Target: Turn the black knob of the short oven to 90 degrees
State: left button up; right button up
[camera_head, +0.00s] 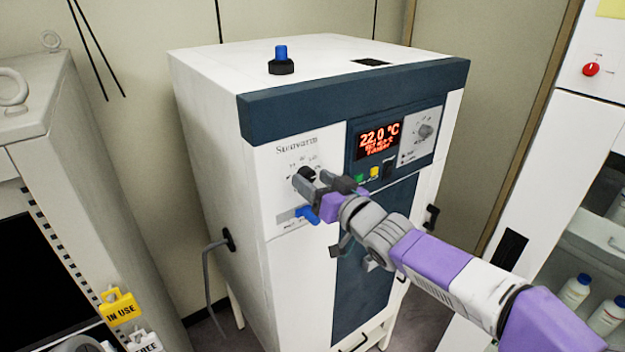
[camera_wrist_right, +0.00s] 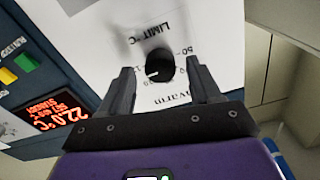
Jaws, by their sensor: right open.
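The short oven (camera_head: 300,300) is a white cabinet with a dark blue top band and door. Its black knob (camera_head: 303,176) sits on the white left part of the front panel, ringed by printed marks. My right gripper (camera_head: 312,182) is at the knob and partly hides it. In the right wrist view, the black knob (camera_wrist_right: 160,66) lies between the two open fingers of the right gripper (camera_wrist_right: 163,80), with a gap on each side. That view is upside down; a short white mark shows on the knob. My left gripper is not in view.
The oven display (camera_head: 379,138) reads 22.0 °C. Green and yellow buttons (camera_head: 367,173) sit below it. A blue-topped black fitting (camera_head: 281,62) stands on the oven. A grey cabinet (camera_head: 90,170) is at left, and a white cabinet with bottles (camera_head: 572,130) is at right.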

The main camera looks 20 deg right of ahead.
jog(key=shift+w+a, duration=0.2)
jog(key=shift+w, duration=0.35)
jog(key=c, duration=1)
jog(key=shift+c, duration=0.2)
